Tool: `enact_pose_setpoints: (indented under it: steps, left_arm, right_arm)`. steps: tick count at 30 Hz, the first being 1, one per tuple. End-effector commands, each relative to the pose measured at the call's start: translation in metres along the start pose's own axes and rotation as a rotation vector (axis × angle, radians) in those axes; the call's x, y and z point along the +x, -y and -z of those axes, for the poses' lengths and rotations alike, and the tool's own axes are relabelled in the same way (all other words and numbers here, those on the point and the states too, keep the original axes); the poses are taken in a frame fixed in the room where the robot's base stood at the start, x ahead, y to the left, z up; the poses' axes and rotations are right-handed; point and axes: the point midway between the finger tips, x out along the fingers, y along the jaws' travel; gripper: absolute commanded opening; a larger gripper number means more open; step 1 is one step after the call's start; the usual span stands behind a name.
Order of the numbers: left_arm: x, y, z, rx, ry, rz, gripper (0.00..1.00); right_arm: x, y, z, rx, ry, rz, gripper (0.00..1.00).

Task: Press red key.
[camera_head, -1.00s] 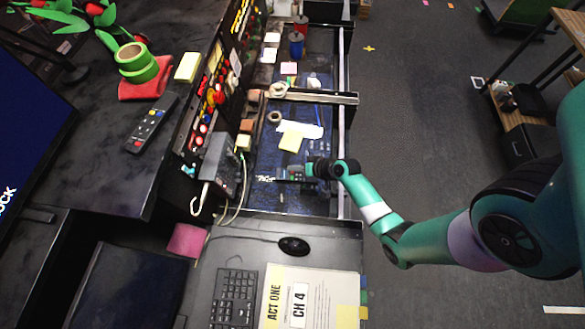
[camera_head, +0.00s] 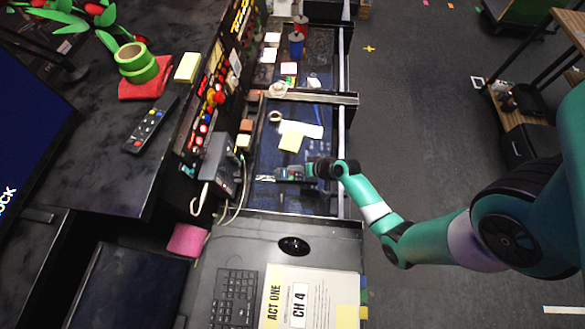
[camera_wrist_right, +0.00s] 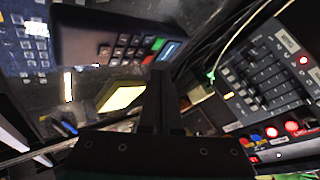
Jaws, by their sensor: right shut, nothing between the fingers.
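The right gripper (camera_head: 262,178) is shut and empty, pointing left over the dark blue desk area toward the grey device beside the console. In the right wrist view its dark fingers (camera_wrist_right: 162,85) are together at the centre. A control panel (camera_head: 212,90) bears red buttons, including a large red one (camera_head: 219,97). In the right wrist view, lit red buttons (camera_wrist_right: 291,127) show at the lower right, apart from the fingers. A black keypad device (camera_wrist_right: 118,38) with a green key lies above the fingers there. I cannot tell which key the task means. The left gripper is out of view.
The grey slider device (camera_wrist_right: 265,72) is right of the fingers, with cables near it. A yellow note (camera_head: 290,142) lies on the desk. A remote (camera_head: 150,124) and green tape (camera_head: 135,62) lie left of the console. A mouse (camera_head: 293,246) and keyboard (camera_head: 234,297) are nearer.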

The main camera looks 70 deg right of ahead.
Motion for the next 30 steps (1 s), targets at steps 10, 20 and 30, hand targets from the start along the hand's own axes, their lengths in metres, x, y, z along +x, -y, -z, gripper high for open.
enact_pose_setpoints:
  steps: [10, 20, 30]
  left_arm:
    - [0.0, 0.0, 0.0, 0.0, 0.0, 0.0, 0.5]
    - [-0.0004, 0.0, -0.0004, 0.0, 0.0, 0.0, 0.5]
    - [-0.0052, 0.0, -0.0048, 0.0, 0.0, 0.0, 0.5]
  right_arm:
    - [0.0, 0.0, 0.0, 0.0, 0.0, 0.0, 0.0]
    - [0.0004, -0.0003, -0.0003, 0.0, 0.0, 0.0, 0.0]
    - [0.0062, -0.0045, -0.0045, 0.0, 0.0, 0.0, 0.0]
